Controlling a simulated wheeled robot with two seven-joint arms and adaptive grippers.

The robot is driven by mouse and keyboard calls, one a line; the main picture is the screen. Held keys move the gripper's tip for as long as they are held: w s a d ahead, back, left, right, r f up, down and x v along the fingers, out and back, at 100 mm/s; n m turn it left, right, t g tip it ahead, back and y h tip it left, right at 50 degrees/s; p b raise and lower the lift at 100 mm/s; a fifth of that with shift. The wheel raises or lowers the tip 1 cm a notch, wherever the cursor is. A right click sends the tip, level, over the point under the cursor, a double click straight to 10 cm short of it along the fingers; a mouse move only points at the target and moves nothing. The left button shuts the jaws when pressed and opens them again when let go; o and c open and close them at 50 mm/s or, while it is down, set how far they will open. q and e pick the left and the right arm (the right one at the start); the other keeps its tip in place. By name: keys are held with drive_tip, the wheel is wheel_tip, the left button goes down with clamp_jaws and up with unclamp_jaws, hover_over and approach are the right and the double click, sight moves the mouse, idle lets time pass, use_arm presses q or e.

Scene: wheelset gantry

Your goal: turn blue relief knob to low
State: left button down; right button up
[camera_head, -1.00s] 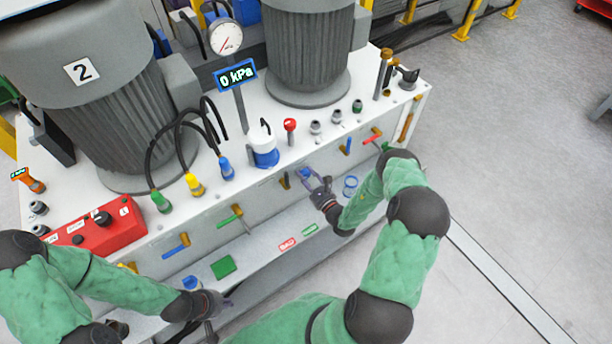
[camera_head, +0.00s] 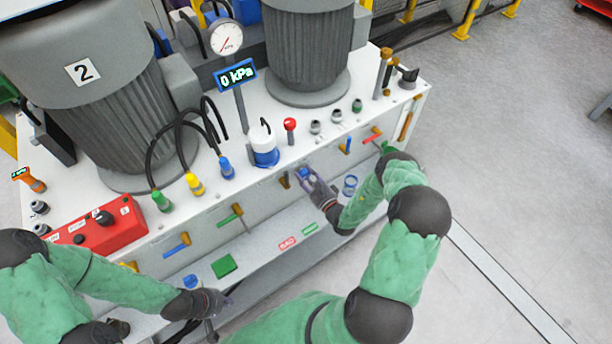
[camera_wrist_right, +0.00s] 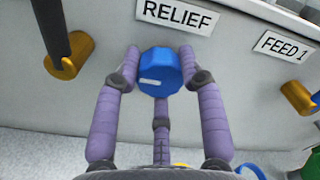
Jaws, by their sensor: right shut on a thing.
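The blue relief knob (camera_wrist_right: 160,72) sits on the front panel below a "RELIEF" label (camera_wrist_right: 178,15) in the right wrist view. It has a white mark on its left part, lying nearly level. My right gripper (camera_wrist_right: 160,75) is shut on the knob, with purple fingers on both sides of it. In the head view my right gripper (camera_head: 312,184) is at the panel and the knob (camera_head: 304,173) shows partly at its fingertips. My left gripper (camera_head: 222,299) is away from the knob, near the lower ledge at the front; its fingers are too small to judge.
A brass valve with a dark handle (camera_wrist_right: 68,55) is left of the knob, and a "FEED 1" label (camera_wrist_right: 284,46) with a brass fitting is right. A gauge (camera_head: 226,38) and a "0 kPa" display (camera_head: 235,75) stand above.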

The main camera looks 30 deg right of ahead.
drive_tip(key=shift+f, duration=0.15)
drive_tip(key=o, duration=1.1)
drive_tip(key=shift+o, duration=0.2)
drive_tip(key=s, duration=1.2)
drive_tip(key=shift+d, duration=0.45)
